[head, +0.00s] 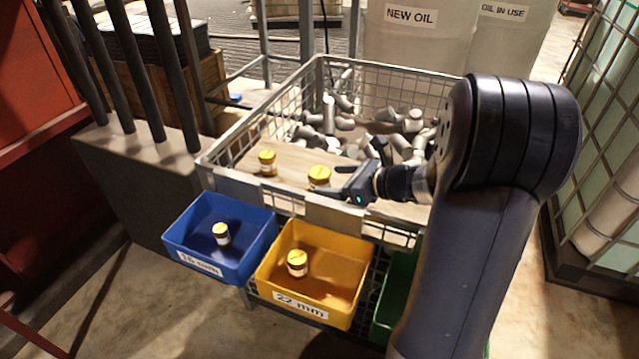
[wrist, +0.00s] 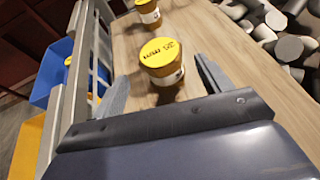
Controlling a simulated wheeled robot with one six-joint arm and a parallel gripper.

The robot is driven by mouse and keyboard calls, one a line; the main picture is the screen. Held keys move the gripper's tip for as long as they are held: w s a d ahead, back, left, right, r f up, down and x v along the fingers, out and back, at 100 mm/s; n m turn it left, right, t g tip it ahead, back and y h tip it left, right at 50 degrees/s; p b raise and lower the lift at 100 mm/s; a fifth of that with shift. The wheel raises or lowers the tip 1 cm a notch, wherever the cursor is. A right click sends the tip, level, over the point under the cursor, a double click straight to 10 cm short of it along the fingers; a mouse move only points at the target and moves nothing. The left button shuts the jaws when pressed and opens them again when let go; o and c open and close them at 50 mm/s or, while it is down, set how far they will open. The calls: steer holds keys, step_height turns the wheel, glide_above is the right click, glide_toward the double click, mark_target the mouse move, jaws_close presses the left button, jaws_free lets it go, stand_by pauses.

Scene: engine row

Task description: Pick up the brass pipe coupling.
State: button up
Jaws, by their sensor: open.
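Several short brass couplings with yellow tops and white labels are in view. One coupling (head: 319,175) stands upright on the wooden board in the wire basket; in the wrist view the near coupling (wrist: 163,60) stands between my fingers. Its top has dark print that I cannot read for sure. My gripper (head: 332,182) is open just beside it in the head view, and the open fingers (wrist: 160,76) show on both sides of it in the wrist view. A second coupling (head: 267,163) stands further left on the board, also at the wrist view's top (wrist: 148,12).
A blue bin (head: 190,262) and a yellow bin (head: 325,312) labelled 22 mm hang at the front, each holding a coupling. A green bin (head: 385,315) is partly hidden by my arm. Grey pipe fittings (head: 330,115) fill the basket's back. The basket's rim (head: 245,185) runs close by.

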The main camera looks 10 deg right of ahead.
mark_target(313, 175)
steer(key=x, duration=0.2)
steer(key=b+x, duration=0.1)
steer(key=x, duration=0.3)
steer(key=shift+w+a+r+b, duration=0.15)
steer(key=shift+w+b, duration=0.25)
steer(key=shift+w, duration=0.05)
steer(key=c, duration=1.2)
steer(key=shift+r, duration=0.15)
steer(key=shift+c, duration=0.2)
